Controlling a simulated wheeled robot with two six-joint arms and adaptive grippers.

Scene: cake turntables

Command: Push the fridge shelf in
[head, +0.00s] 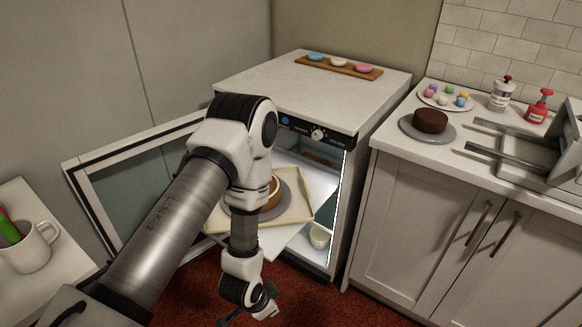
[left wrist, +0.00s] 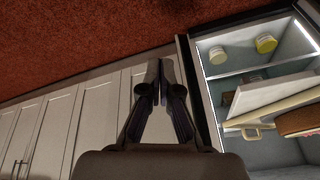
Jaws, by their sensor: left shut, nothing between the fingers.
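The small white fridge (head: 315,95) stands with its glass door (head: 125,170) swung open to the left. Its white shelf (head: 272,241) sticks out of the front, tilted in the picture. On the shelf is a cream tray (head: 300,212) bearing a brown cake (head: 274,190), partly hidden by my left arm. In the left wrist view the shelf (left wrist: 268,94), the tray (left wrist: 252,124) and the cake (left wrist: 300,121) show at the right. My left gripper (head: 262,306) hangs low in front of the fridge, apart from the shelf. Its fingers (left wrist: 160,72) are shut and empty.
Inside the fridge, a small tub (head: 318,236) stands low. A white mug (head: 30,247) stands at left. Red floor lies below.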

